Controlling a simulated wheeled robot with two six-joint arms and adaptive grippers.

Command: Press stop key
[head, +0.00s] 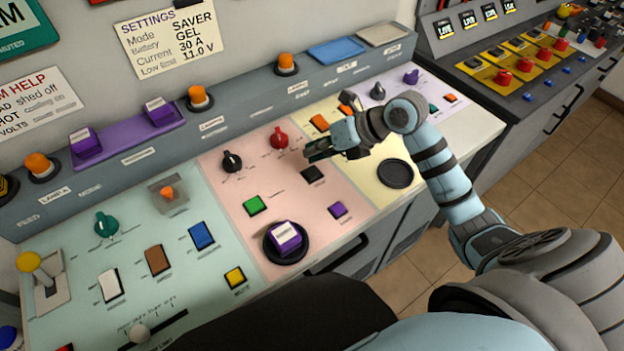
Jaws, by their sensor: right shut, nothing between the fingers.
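The panel has several square keys, and their small labels are too blurred to tell which one is the stop key. On the pink section are a black key (312,173), a green key (253,206) and a purple key (338,210). An orange key (320,122) is on the yellow section. My right gripper (312,152) reaches in from the right over the pink section, shut and empty. Its tips appear just above the black key in the picture; I cannot tell their height over the panel. My left gripper is not in view.
A red knob (279,138) and a black knob (231,161) stand left of my right gripper. A purple block sits on a round black pad (268,251). Orange lamps line the back ledge.

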